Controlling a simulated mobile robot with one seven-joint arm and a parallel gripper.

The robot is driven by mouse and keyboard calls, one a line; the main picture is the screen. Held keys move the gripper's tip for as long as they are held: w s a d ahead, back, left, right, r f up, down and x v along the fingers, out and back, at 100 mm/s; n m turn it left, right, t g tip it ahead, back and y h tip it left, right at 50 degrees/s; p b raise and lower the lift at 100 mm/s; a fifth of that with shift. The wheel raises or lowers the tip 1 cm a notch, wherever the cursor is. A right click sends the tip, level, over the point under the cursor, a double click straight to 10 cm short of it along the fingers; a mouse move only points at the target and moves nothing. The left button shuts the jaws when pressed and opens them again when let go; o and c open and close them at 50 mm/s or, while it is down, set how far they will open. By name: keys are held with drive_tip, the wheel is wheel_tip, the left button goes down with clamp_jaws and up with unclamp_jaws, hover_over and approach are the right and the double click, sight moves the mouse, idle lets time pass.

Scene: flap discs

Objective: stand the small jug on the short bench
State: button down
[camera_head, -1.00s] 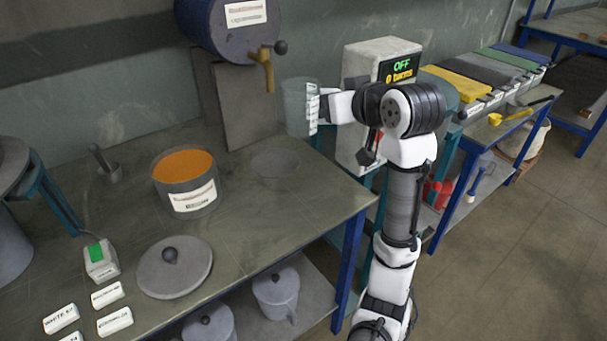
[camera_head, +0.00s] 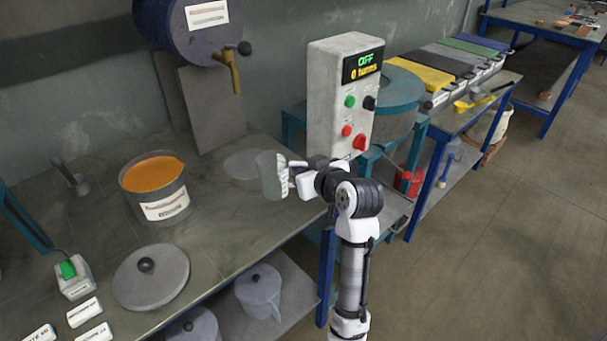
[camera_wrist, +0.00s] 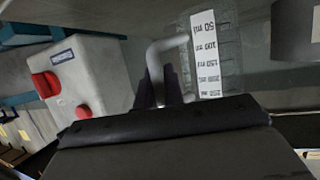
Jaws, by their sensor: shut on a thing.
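The small jug (camera_head: 271,178) is a grey see-through cup with a white measuring scale, a little tilted in the head view. My gripper (camera_head: 291,176) is shut on its handle from the right; in the wrist view the fingers (camera_wrist: 163,88) close around the handle (camera_wrist: 166,48), beside the jug's scale (camera_wrist: 207,55). The jug appears over the right end of the near grey bench (camera_head: 235,215); I cannot tell whether its base touches. Another bench with blue legs (camera_head: 480,100) stands at right. I cannot tell which is the short bench.
A tub of orange stuff (camera_head: 155,185), a round lid (camera_head: 150,278) and a dark drum with a tap (camera_head: 232,70) are at left. A control box (camera_head: 340,105) stands close behind my gripper.

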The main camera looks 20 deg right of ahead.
drive_tip(key=shift+f, duration=0.9)
drive_tip(key=shift+f, duration=0.1)
drive_tip(key=c, duration=1.5)
unclamp_jaws()
drive_tip(key=shift+s, duration=0.1)
drive_tip(key=b+v, duration=0.1)
drive_tip(key=v, duration=1.1)
drive_tip(key=shift+b, duration=0.3)
